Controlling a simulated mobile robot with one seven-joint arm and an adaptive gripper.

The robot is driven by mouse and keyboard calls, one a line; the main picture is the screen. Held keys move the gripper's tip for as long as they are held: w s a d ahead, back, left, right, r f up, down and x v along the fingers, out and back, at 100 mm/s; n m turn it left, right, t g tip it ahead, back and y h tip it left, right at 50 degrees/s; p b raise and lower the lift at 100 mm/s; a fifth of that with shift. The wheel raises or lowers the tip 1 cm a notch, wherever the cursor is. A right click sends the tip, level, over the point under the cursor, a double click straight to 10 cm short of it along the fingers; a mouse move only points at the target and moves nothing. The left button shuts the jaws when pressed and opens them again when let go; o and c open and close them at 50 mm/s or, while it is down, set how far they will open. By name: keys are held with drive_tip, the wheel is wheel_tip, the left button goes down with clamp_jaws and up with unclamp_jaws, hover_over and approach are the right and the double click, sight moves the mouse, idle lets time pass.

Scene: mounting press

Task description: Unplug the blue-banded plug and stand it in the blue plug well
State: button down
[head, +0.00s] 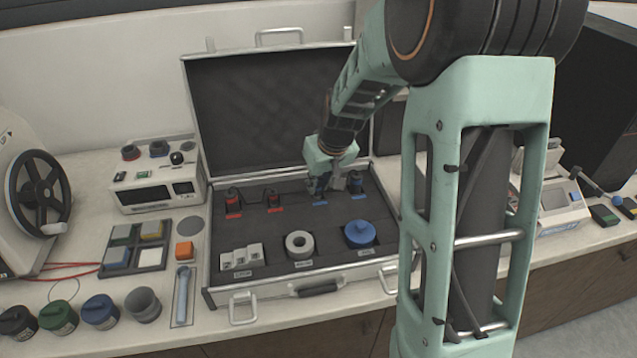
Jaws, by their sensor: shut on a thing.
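The open case (222,292) has a dark foam insert with a row of plug wells along its back. My gripper (337,186) reaches down into the right part of this row and is shut on a small dark plug with blue on it (321,187). This plug is at a place with a blue label (320,203); I cannot tell whether it is seated or lifted. A second blue-marked plug (356,184) stands just right of my gripper, by another blue label (359,196). The fingers partly hide both plugs.
Two red plugs (233,203) (272,198) stand left in the same row. White blocks (241,257), a pale ring (299,244) and a blue round part (359,233) sit in the front foam. The raised lid (262,112) is behind. A control box (155,188) stands left.

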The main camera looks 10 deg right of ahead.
drive_tip(key=shift+f, duration=0.25)
drive_tip(key=c, duration=1.2)
unclamp_jaws()
drive_tip(key=shift+c, duration=0.2)
drive_tip(key=shift+r+p, duration=2.15)
drive_tip(key=shift+r, duration=1.65)
